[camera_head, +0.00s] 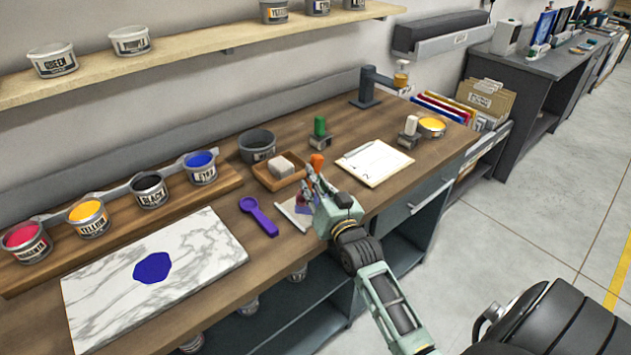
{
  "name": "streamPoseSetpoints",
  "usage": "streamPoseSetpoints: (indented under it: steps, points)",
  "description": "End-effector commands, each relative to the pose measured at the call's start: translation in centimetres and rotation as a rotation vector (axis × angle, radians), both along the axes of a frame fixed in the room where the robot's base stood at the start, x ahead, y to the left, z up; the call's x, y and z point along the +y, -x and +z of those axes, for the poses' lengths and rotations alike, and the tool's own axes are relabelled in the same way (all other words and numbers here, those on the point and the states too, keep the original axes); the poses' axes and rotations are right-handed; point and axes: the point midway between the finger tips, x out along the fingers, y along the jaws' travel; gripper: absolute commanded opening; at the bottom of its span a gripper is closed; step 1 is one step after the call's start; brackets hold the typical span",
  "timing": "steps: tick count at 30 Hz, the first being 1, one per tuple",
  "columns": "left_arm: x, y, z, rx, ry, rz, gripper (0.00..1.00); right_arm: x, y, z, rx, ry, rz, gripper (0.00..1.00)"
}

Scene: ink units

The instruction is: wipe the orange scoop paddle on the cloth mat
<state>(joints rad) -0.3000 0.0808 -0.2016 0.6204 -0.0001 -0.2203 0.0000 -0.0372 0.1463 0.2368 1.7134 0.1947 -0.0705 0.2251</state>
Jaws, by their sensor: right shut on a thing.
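The orange scoop paddle (317,161) stands up out of my right gripper (312,188), which is shut on it. Only its orange upper end shows clearly; its lower part is hidden by the fingers. The cloth mat (289,209) is a small pale cloth lying near the front edge of the bench, under and beside the gripper. A purple or dark blotch shows on or just above the mat by the fingers. I cannot tell whether the paddle touches the cloth. My left gripper is not in view.
A purple scoop (258,215) lies left of the mat. A wooden tray (262,177) with a grey block stands behind it. A marble slab (210,240) with a blue ink patch (153,267), several ink cans and a clipboard (374,162) share the bench.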

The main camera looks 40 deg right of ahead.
Motion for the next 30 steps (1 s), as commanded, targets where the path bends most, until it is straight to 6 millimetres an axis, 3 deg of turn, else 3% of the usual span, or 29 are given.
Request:
streamPoseSetpoints:
  steps: [30]
  points:
    - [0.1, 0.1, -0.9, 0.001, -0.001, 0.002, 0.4, 0.0, 0.0, -1.4, -0.001, 0.0, 0.0, 0.0]
